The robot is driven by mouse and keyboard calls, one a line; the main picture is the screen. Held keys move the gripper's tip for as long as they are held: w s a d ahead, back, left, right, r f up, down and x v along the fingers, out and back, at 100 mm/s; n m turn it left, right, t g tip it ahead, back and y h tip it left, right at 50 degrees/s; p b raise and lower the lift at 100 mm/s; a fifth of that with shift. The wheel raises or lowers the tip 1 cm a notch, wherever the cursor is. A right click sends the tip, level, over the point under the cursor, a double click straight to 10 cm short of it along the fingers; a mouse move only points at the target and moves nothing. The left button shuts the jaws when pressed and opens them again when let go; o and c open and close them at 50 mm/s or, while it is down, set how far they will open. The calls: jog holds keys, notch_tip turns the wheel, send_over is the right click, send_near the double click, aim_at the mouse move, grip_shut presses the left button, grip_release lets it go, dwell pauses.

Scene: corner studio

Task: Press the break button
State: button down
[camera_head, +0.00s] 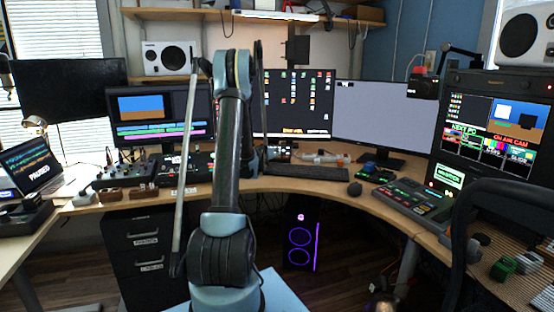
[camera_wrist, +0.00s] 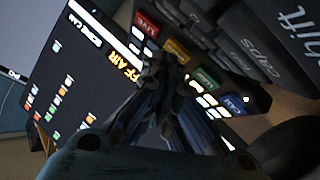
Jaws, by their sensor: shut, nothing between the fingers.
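In the wrist view a row of coloured buttons runs beside a keyboard: a red button (camera_wrist: 147,25) marked LIVE, an orange button (camera_wrist: 177,50), a green button (camera_wrist: 207,77) and a blue button (camera_wrist: 234,103). No label reading "break" is legible; the orange button's label is too blurred to read. My gripper (camera_wrist: 166,68) is shut and empty, its fingertips right beside the orange button in the picture. I cannot tell whether they touch it. In the head view my arm hides the gripper.
The keyboard (camera_wrist: 265,40) lies close to the button row. A dark screen (camera_wrist: 85,75) with orange OFF AIR text stands at the left. In the head view the curved desk (camera_head: 335,187) carries monitors, a mouse (camera_head: 354,188) and a control panel (camera_head: 408,197).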

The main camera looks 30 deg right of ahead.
jog(key=shift+s+d+f, duration=0.1)
jog(key=shift+d+f, duration=0.05)
jog(key=shift+d, duration=0.15)
jog(key=shift+a+f, duration=0.1)
dwell(0.5)
jog(key=shift+a, duration=0.25)
jog(key=shift+w+a+r, duration=0.2)
jog(key=shift+a, duration=0.15)
jog(key=shift+w+a, duration=0.15)
jog(key=shift+a, duration=0.05)
jog(key=shift+s+a+r, duration=0.25)
jog(key=shift+s+r, duration=0.25)
jog(key=shift+r, duration=0.25)
jog(key=shift+s+a+r, duration=0.2)
jog(key=shift+s+r, duration=0.35)
jog(key=shift+r, duration=0.15)
jog(key=shift+s+a+r, duration=0.25)
jog(key=shift+s+r, duration=0.25)
jog(key=shift+r, duration=0.25)
jog(key=shift+d, duration=0.1)
